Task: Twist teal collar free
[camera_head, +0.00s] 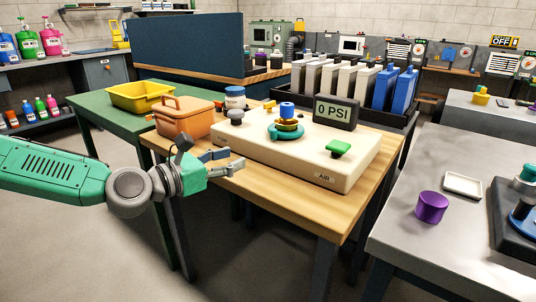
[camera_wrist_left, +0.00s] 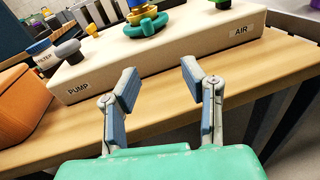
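The teal collar (camera_head: 286,131) sits on top of the cream panel box (camera_head: 300,158), around the base of a stack with yellow parts and a blue knob (camera_head: 287,109) on top. In the left wrist view the teal collar (camera_wrist_left: 146,27) is at the top, beyond my fingertips. My left gripper (camera_head: 236,158) is open and empty, in front of the box's near left edge and apart from the collar. The left wrist view shows the left gripper (camera_wrist_left: 158,80) with its fingers spread wide. My right gripper is not in view.
The box carries a grey pump knob (camera_head: 236,117), a green air knob (camera_head: 338,149) and a 0 PSI display (camera_head: 336,112). An orange case (camera_head: 185,116) and a blue-and-white filter jar (camera_head: 235,97) stand to the left. A rack (camera_head: 398,117) of filters is behind.

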